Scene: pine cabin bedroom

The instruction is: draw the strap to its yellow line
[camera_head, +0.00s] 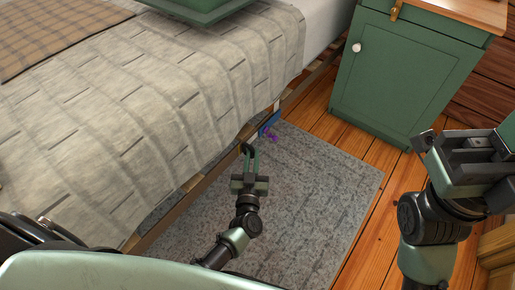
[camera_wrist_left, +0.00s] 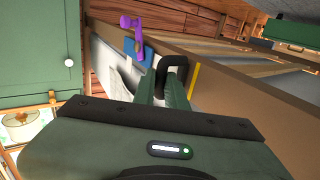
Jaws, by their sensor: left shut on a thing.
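My left gripper (camera_head: 250,155) is beside the bed's lower side rail, above the grey rug. Its green fingers are shut on a black loop handle, which shows at their tips in the left wrist view (camera_wrist_left: 172,64). I take this loop for the strap's pull; the strap itself is mostly hidden. A yellow line (camera_wrist_left: 194,80) marks the wooden rail just right of the loop in the wrist view. A blue fitting (camera_head: 269,119) with a purple lever (camera_head: 271,135) is on the rail beyond the gripper. My right gripper (camera_head: 466,145) is raised at the right; its jaw gap is unclear.
The bed with its pale quilt (camera_head: 130,100) fills the left. A green cabinet (camera_head: 405,80) with a white knob stands at the far right, its top wooden. The grey rug (camera_head: 325,180) lies clear on the plank floor between bed and cabinet.

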